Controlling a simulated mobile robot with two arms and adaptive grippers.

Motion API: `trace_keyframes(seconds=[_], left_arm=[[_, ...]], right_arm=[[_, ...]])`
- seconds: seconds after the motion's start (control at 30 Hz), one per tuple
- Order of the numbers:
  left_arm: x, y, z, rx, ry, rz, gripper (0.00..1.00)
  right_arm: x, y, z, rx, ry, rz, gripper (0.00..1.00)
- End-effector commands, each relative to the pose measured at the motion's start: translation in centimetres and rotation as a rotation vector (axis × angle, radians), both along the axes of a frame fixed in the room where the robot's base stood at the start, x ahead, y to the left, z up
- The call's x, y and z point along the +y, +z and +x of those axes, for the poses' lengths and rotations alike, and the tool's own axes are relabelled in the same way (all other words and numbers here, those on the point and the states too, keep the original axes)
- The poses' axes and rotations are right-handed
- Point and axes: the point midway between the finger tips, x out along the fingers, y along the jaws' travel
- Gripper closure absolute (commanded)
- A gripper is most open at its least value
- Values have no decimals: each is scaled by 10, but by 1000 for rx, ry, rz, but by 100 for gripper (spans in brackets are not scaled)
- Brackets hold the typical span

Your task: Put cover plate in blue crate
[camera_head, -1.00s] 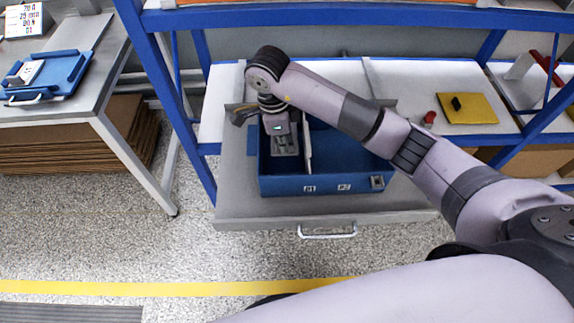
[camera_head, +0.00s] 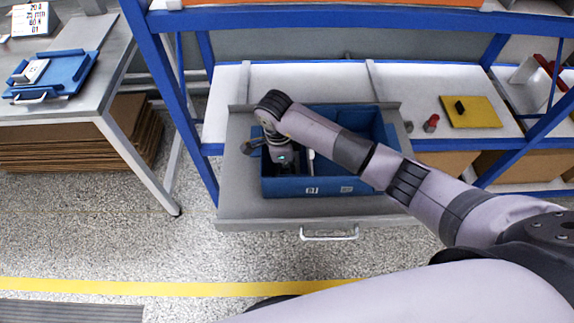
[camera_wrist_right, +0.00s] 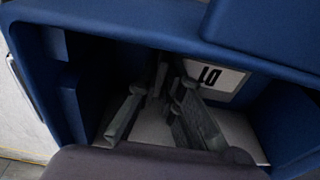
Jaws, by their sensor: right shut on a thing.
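The blue crate (camera_head: 330,187) stands on the grey pull-out drawer, its front wall carrying two small labels. My right gripper (camera_wrist_right: 165,88) reaches down into the crate's left part; in the head view its fingers are hidden by the wrist and front wall. The right wrist view shows the fingers close together inside the crate, beside a pale plate (camera_wrist_right: 228,82) with dark characters that look upside down. I take this as the cover plate; the fingers hide where they meet it. A pale upright strip (camera_head: 311,162) shows right of the gripper. My left gripper is not in view.
The drawer (camera_head: 240,205) has a front handle (camera_head: 328,234). A yellow board (camera_head: 470,112) and a small red-and-black part (camera_head: 431,123) lie on the shelf at right. A blue tray (camera_head: 68,75) sits on the left table. Blue rack posts (camera_head: 168,95) flank the drawer.

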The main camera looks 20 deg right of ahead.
Motion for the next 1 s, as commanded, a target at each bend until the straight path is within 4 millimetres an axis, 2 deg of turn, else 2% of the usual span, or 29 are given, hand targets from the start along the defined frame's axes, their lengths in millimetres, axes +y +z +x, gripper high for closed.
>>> trace_keyframes(seconds=[0.03, 0.07, 0.1, 0.37, 0.63, 0.77, 0.87, 1.0], left_arm=[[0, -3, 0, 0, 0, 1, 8], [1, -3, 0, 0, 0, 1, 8], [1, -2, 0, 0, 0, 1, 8], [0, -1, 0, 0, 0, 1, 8], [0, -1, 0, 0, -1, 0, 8], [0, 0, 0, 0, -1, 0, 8], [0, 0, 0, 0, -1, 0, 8], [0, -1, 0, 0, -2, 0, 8]], right_arm=[[0, -3, 0, 0, 0, 0, 100], [0, -3, 0, 0, 0, 0, 92], [0, -2, 0, 0, 0, 0, 89], [0, -1, 0, 0, -1, 0, 72], [0, -1, 0, 0, 0, 0, 72], [0, 6, 1, -2, 0, 0, 72], [2, 22, 3, -6, 1, -1, 72], [5, 52, 3, -7, 2, -1, 72]])
